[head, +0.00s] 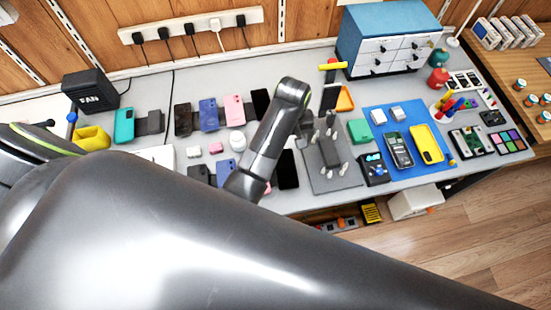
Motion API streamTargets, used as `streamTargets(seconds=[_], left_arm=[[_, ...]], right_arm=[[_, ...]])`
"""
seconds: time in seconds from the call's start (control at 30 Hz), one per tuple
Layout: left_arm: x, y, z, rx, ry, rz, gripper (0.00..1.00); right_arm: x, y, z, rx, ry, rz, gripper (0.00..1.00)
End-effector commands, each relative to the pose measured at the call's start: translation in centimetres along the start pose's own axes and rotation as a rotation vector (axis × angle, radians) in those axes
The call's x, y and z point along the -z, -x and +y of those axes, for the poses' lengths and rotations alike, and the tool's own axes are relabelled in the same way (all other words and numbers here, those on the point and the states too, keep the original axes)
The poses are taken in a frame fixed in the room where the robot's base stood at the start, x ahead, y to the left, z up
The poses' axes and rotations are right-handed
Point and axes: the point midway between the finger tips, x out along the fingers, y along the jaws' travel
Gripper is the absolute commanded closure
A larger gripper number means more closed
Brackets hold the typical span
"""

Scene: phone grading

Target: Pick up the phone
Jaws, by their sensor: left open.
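Several phones lie in two rows on the grey table: in the back row a dark one (183,119), a blue-purple one (208,115), a pink one (234,109) and a black one (261,102). In the front row, a purple phone (226,172) and a black phone (288,169) show partly beside my arm. A teal phone (124,125) is at the left. An opened phone (398,150) and a yellow phone (427,143) lie on the blue mat. My left gripper (328,152) is open, over a grey plate with pale pegs; its fingertips are hard to make out.
A blue drawer cabinet (388,38) stands at the back right. A black FAN box (89,90) is at the back left. A power strip (190,27) is on the wall. A wooden side table (510,70) adjoins at right. My arm covers the front left.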

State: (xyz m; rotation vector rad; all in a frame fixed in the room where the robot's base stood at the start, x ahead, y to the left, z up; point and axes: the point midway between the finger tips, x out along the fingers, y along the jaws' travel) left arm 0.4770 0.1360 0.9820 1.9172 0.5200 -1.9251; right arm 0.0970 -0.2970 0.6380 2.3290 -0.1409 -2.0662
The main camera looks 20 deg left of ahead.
Motion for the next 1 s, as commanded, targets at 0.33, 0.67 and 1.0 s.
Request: streamTargets(seconds=[0.33, 0.67, 1.0], left_arm=[[0.1, -5.7, -0.1, 0.004, 0.000, 0.000, 0.11], [0.1, -10.7, -0.1, 0.003, 0.000, 0.002, 0.11], [0.1, -12.3, -0.1, 0.001, 0.001, 0.003, 0.11]], right_arm=[[-1.6, 0.1, 1.0, -0.012, 0.002, -0.021, 0.00], [-1.4, 0.1, 1.3, -0.015, 0.004, -0.019, 0.00], [-1.1, -0.3, 1.0, -0.013, 0.003, -0.015, 0.00]])
